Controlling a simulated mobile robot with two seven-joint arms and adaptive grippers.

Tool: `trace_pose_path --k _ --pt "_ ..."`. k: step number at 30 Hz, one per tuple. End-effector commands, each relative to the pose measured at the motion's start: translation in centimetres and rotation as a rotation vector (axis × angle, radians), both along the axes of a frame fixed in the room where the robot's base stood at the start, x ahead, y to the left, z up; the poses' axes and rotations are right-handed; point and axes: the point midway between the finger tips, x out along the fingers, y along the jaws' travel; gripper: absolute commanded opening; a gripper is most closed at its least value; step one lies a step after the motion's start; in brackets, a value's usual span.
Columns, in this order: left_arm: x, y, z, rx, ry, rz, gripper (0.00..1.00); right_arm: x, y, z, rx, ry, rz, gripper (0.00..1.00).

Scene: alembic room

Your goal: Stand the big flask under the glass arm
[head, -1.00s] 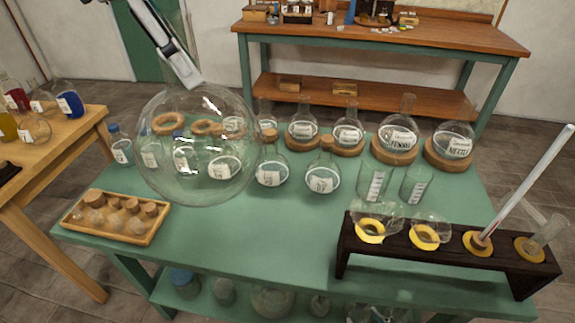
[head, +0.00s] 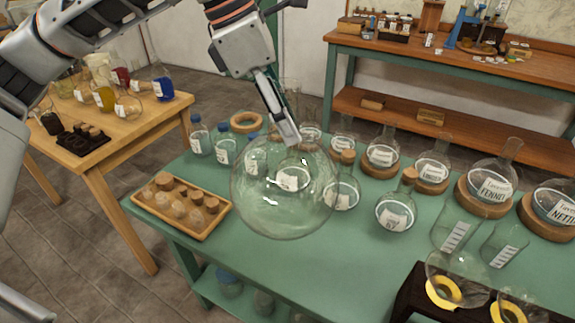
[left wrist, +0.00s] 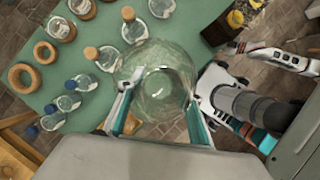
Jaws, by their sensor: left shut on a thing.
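The big flask (head: 285,195) is a large clear round glass ball. My left gripper (head: 287,132) comes from above and is shut on its neck, holding it over the green table. In the left wrist view the flask (left wrist: 158,80) lies between my two fingers (left wrist: 158,105). Its lower edge overlaps the tabletop in the picture, so its height is hard to judge. What looks like my right gripper (left wrist: 258,50) shows in the left wrist view, its jaws unclear. I cannot make out the glass arm in these frames.
Stoppered flasks (head: 395,211) and labelled flasks on cork rings stand close right of the big flask. A tray of corks (head: 182,230) lies at its left. A dark rack (head: 408,300) stands at the lower right. The table's front (head: 300,262) is bare.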

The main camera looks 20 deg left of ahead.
Motion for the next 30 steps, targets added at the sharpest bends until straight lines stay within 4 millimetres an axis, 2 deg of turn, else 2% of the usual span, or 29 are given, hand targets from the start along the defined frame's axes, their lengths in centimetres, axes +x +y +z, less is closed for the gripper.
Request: trace_pose_path --k 1,6,16,24,30 --pt "0.0 0.0 -1.2 -0.002 -0.001 0.0 0.0 0.1 -0.1 0.0 -0.001 -0.004 -0.001 0.4" --pt "0.0 0.0 -4.0 -0.001 -0.002 0.0 0.0 0.6 -0.2 0.3 -0.004 -0.015 -0.002 0.4" --pt "0.1 0.0 -6.0 -0.002 -0.004 0.0 0.0 0.9 -0.3 0.2 -0.007 -0.02 -0.002 0.4" --pt "0.0 0.0 -9.4 -0.001 -0.002 0.001 0.0 0.7 -0.3 -0.3 -0.01 -0.013 0.0 0.4" --pt "0.1 0.0 -9.6 -0.003 -0.007 0.001 0.0 0.5 -0.3 -0.3 -0.011 -0.011 0.001 0.4"
